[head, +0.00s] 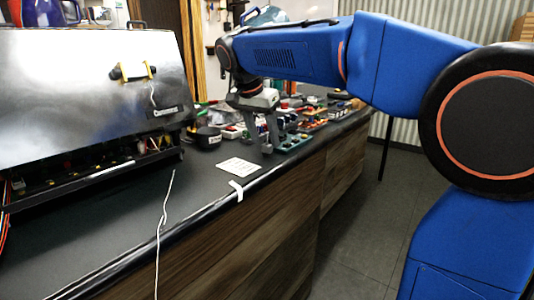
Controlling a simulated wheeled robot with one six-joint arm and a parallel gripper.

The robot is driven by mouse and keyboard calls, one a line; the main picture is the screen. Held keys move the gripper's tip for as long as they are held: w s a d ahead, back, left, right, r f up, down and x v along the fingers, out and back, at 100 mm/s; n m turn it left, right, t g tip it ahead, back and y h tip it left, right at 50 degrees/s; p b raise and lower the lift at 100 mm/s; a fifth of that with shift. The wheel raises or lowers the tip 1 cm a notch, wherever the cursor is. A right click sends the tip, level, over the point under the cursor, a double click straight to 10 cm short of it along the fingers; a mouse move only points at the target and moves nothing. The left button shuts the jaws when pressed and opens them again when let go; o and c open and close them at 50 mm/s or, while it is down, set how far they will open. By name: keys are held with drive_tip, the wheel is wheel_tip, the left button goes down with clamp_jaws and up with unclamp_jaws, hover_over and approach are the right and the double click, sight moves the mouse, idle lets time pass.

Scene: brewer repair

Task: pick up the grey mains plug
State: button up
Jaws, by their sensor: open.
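I cannot make out the grey mains plug for certain in the head view. My gripper (259,142) points down over the far part of the counter, its grey fingers apart. No held object can be made out between them. Small tools and parts behind and beside the fingers are too small to tell apart.
A shiny metal brewer (80,95) with an open lower bay stands at left. A dark rounded object (206,137) and a white printed card (239,166) lie left of my gripper. A green tray (293,143) sits at its right. The near counter is mostly clear.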

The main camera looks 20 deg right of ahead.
drive_tip(key=shift+x, duration=1.05)
drive_tip(key=c, duration=1.1)
drive_tip(key=shift+c, duration=0.2)
